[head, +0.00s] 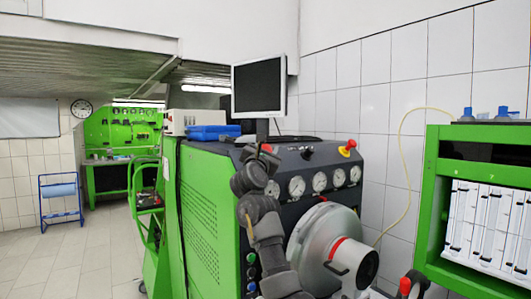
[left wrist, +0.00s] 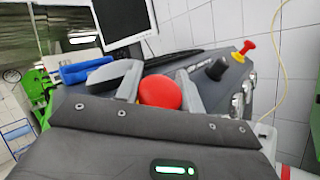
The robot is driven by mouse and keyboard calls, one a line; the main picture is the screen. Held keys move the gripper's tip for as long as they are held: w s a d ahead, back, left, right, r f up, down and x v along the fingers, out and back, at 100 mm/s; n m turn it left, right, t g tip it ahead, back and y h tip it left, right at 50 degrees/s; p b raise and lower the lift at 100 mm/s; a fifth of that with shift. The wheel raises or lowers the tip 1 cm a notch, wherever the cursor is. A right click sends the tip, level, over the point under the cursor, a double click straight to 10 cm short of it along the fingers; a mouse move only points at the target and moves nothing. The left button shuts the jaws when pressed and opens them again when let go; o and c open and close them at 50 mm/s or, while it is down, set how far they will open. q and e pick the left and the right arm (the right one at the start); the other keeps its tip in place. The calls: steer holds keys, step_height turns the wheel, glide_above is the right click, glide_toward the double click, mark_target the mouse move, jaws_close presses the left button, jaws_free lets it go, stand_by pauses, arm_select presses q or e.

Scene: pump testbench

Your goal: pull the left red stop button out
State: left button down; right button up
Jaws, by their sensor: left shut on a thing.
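The left red stop button (left wrist: 160,93) sits between the two fingers of my left gripper (left wrist: 157,88) in the left wrist view. The fingers are shut on its round red head, one on each side. In the head view my left gripper (head: 262,157) is at the left end of the dark top panel. Only a little of the red button (head: 266,147) shows there. The button's base is hidden by the gripper. A second red button on a yellow base (head: 348,147) stands at the panel's right end, apart from my gripper. My right gripper is not in view.
The green test bench (head: 205,215) carries a row of gauges (head: 320,182) and a large grey round housing (head: 322,240). A monitor (head: 258,86) and a blue case (head: 213,131) are behind my gripper. A black knob (left wrist: 217,68) stands between the two red buttons.

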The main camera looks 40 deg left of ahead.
arm_select(q)
steer(key=c, duration=1)
jaws_free()
steer(key=shift+r, duration=0.15)
steer(key=shift+o, duration=0.6)
steer(key=shift+d, duration=0.1)
steer(key=shift+s+f+b, duration=0.3)
steer(key=b+v, duration=0.4)
steer(key=v, duration=0.6)
steer(key=shift+d, duration=0.15)
